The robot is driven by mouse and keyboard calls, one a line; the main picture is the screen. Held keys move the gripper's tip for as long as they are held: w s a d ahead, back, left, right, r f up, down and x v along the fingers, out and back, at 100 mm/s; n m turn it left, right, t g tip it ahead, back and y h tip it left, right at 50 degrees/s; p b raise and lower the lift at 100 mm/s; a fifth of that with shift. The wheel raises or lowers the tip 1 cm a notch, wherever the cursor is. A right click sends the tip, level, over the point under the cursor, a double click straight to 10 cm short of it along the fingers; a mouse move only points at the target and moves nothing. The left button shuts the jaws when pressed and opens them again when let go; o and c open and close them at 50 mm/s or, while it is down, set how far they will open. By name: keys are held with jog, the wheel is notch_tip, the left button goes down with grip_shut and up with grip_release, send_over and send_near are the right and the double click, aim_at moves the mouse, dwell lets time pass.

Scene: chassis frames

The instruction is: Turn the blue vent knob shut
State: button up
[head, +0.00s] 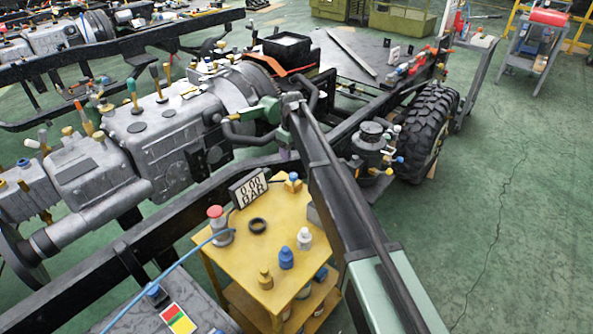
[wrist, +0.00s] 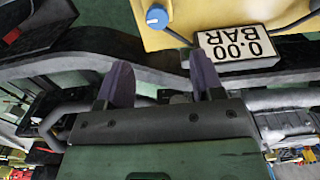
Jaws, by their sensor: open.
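The blue vent knob (wrist: 157,18) sits near the edge of the yellow cart at the top of the wrist view. In the head view a blue-topped brass fitting (head: 293,180) stands just right of the gauge display and looks like the same knob. My gripper (wrist: 160,72) is open and empty, its two purple fingers apart, with the knob beyond the fingertips and not touched. In the head view my gripper is mostly hidden behind my arm. The gauge display (wrist: 238,47) reads 0.00 BAR, upside down in the wrist view.
The yellow cart top (head: 236,262) carries a red-capped fitting (head: 217,222), a black ring (head: 257,226) and blue, white and brass bottles. A blue hose (head: 165,271) runs off its left side. The dark chassis rail (head: 95,268) passes close behind the cart. Green floor lies open at right.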

aim_at(293, 175)
notch_tip(293, 175, down, 11)
jog(key=b, duration=1)
jog(key=shift+w+d+b, duration=0.15)
jog(key=shift+b, duration=0.15)
jog(key=shift+r, duration=0.1)
jog(key=c, duration=0.9)
